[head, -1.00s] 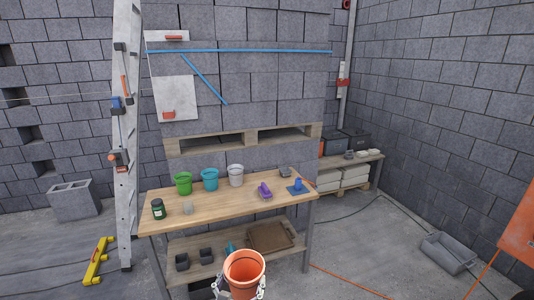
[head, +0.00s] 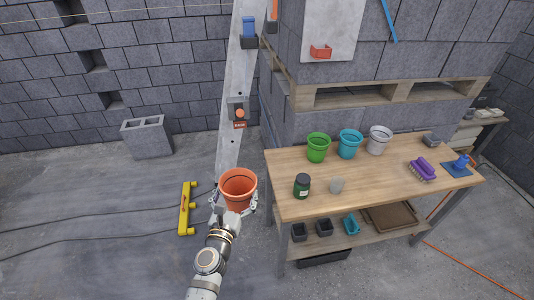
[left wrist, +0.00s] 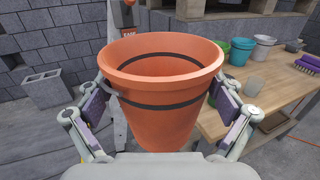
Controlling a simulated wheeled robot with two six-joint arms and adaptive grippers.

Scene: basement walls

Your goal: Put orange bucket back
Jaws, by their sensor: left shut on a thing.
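The orange bucket (head: 238,188) is upright and looks empty. My left gripper (head: 236,200) is shut on it, with a finger on each side. In the left wrist view the orange bucket (left wrist: 160,90) fills the middle, between the purple pads of the left gripper (left wrist: 168,108). The bucket is held in the air just left of the workbench's (head: 385,183) left end. A green bucket (head: 318,148), a blue bucket (head: 350,143) and a white bucket (head: 379,139) stand in a row along the back of the bench. My right gripper is not in view.
A dark green jar (head: 302,186) and a grey cup (head: 337,185) stand near the bench's left front. A purple brush (head: 423,168) lies further right. A yellow level (head: 186,208) and a concrete block (head: 147,137) are on the floor.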

